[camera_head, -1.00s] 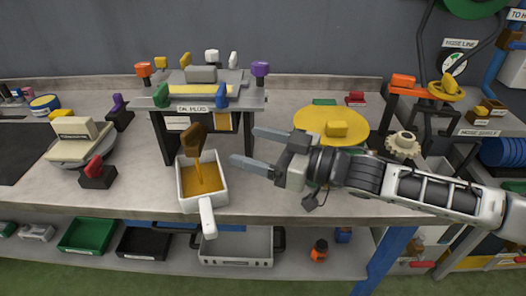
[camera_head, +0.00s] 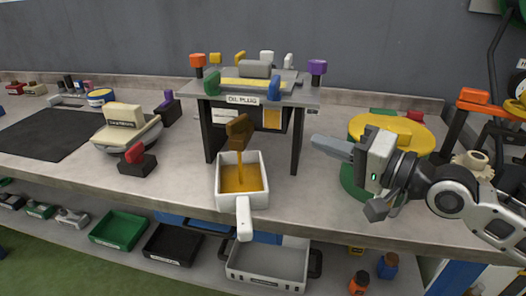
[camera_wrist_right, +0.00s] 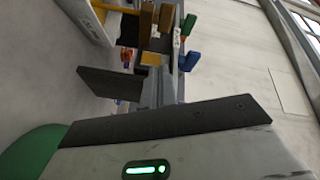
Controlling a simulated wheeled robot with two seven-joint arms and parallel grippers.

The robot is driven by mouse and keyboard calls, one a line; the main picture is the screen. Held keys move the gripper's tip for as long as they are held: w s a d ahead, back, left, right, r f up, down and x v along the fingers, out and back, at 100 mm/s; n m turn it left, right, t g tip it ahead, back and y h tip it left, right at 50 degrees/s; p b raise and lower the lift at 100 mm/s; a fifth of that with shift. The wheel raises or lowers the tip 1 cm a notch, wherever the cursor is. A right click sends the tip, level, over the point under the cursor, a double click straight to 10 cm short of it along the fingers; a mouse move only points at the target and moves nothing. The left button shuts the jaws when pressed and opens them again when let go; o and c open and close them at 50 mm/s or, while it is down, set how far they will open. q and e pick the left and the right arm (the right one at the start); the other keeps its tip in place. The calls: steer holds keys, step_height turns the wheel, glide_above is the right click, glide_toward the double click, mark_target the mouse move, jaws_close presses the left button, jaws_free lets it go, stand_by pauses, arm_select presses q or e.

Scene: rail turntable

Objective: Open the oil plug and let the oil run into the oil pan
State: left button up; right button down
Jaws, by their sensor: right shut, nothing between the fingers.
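The brown oil plug (camera_head: 239,130) hangs tilted at the front of the grey stand, below the sign OIL PLUG (camera_head: 242,100). A thin amber oil stream (camera_head: 241,168) runs down from it into the white oil pan (camera_head: 220,200), where amber oil (camera_head: 252,182) covers the floor. The pan stands on the bench, its handle (camera_head: 244,222) pointing to the front edge. My right gripper (camera_head: 318,142) is shut and empty, to the right of the stand and apart from plug and pan. My left gripper is not in view.
The stand's right leg (camera_head: 299,140) is between plug and gripper. A yellow disc (camera_head: 415,134) on a green base (camera_head: 352,182) is behind my right gripper. A red-handled block (camera_head: 137,162) and a cream scale (camera_head: 127,134) stand left of the pan. Bench left of the pan is partly clear.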

steer(key=s+m+b, duration=0.1)
steer(key=m+b, duration=0.1)
steer(key=m, duration=0.1)
steer(key=g+y+p, duration=0.1)
steer(key=p, duration=0.3)
glide_toward(248, 122)
steer(key=shift+m, duration=0.4)
steer(key=x, duration=0.6)
steer(key=shift+s+a, duration=0.25)
steer(key=shift+s, duration=0.1)
steer(key=shift+w+a, duration=0.3)
steer(key=shift+a, duration=0.05)
steer(key=shift+w+a, duration=0.25)
steer(key=shift+w, duration=0.45)
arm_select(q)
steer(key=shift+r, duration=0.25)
